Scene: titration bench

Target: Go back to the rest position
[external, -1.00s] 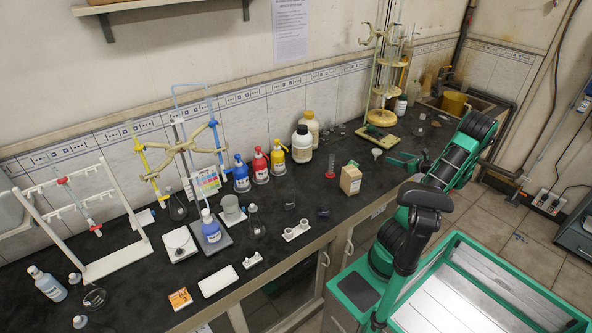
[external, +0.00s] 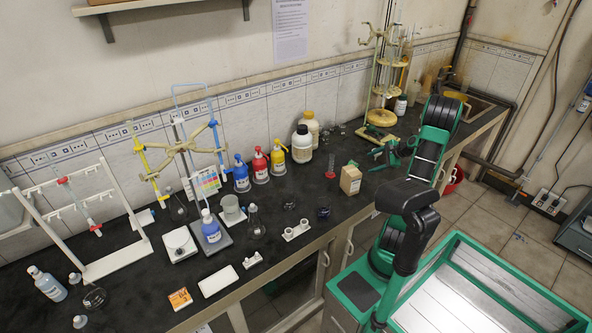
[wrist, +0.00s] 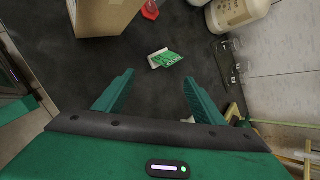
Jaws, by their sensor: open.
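My gripper (external: 374,161) is open and empty above the black bench, to the right of the cardboard box. In the wrist view the two green fingers of my gripper (wrist: 159,77) stand wide apart, with bare bench between them. The cardboard box (external: 350,180) stands upright near the bench's front edge; it also shows at the top left of the wrist view (wrist: 100,15). A small green and white item (wrist: 165,58) lies on the bench beyond the fingers, apart from them.
A red-based cylinder (external: 331,168) stands left of the box. White bottles (external: 302,143) stand near the wall. A round tiered rack (external: 381,117) stands behind my gripper. Glassware and a burette stand (external: 183,150) fill the left part of the bench. A red bucket (external: 456,177) is on the floor.

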